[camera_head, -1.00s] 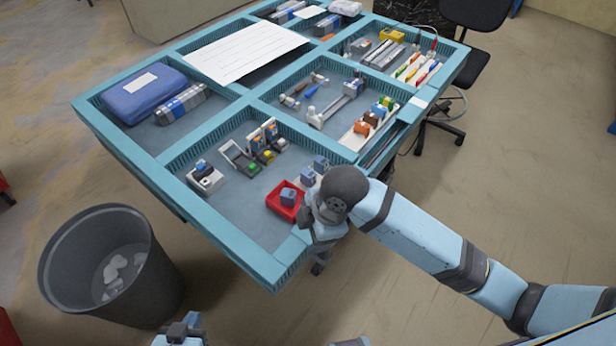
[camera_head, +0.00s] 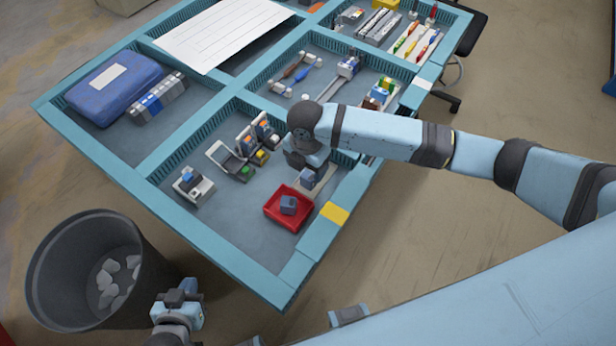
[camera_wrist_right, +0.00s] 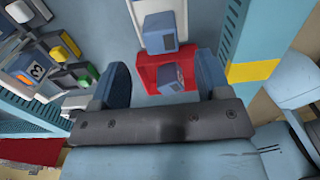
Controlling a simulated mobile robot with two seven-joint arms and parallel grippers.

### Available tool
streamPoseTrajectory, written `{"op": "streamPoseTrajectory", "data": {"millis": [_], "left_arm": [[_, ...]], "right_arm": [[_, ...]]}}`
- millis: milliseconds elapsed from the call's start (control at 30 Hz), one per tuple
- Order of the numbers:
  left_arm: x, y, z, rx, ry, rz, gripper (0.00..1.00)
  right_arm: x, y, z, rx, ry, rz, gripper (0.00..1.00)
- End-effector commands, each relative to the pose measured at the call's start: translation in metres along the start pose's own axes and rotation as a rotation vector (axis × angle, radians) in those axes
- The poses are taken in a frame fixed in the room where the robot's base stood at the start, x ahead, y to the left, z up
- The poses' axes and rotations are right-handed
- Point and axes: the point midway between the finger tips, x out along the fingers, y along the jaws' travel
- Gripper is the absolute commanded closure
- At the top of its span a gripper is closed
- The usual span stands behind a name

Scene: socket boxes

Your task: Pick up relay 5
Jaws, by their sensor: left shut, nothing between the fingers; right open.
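Two blue-grey relay blocks are near my right gripper; I cannot read a number on either, so I cannot tell which is relay 5. One relay (camera_head: 308,176) is beneath my right gripper (camera_head: 306,165) in the head view; the right wrist view shows this relay (camera_wrist_right: 163,37) on a white strip (camera_wrist_right: 160,10). The other relay (camera_head: 289,205) sits in a red tray (camera_head: 271,213) and also shows in the wrist view (camera_wrist_right: 170,79). In that view my right gripper (camera_wrist_right: 163,65) is open, its fingers apart and empty. My left gripper (camera_head: 178,297) is shut and empty, outside the table.
The blue table (camera_head: 215,248) has walled compartments. Sockets with green and yellow parts (camera_head: 245,160) stand left of my right gripper. A yellow patch (camera_head: 334,213) marks the near rim. A dark waste bin (camera_head: 60,285) stands on the floor at left.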

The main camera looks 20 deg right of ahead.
Motion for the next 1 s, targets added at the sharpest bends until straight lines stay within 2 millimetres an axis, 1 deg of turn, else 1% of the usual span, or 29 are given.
{"op": "streamPoseTrajectory", "data": {"millis": [33,100,267,500,600,867,967,1000], "left_arm": [[0.001,0.0,-0.002,0.001,0.002,0.0,1.0],[0.002,-0.001,-0.004,0.002,0.006,-0.001,1.0],[0.002,-0.002,-0.008,0.002,0.01,-0.002,1.0],[-0.003,-0.003,-0.015,0.002,0.014,-0.004,1.0],[-0.004,-0.003,-0.017,0.003,0.017,-0.005,1.0],[-0.004,-0.004,-0.015,0.003,0.016,-0.006,1.0],[-0.003,-0.004,-0.014,0.003,0.013,-0.006,1.0],[-0.003,-0.004,-0.013,0.003,0.012,-0.006,1.0]], "right_arm": [[0.007,0.0,-0.001,0.001,0.002,-0.001,0.3],[0.013,0.0,-0.001,0.001,0.001,-0.001,0.3],[0.023,-0.001,0.0,0.0,0.0,0.0,0.3],[0.058,-0.003,0.004,0.001,0.001,-0.001,0.3],[0.067,-0.003,0.004,0.0,0.0,0.0,0.3],[0.07,-0.003,0.004,-0.001,0.0,0.002,0.3],[0.07,-0.003,0.004,-0.001,0.0,0.002,0.5],[0.07,-0.003,0.004,0.0,0.0,0.002,0.6]]}}
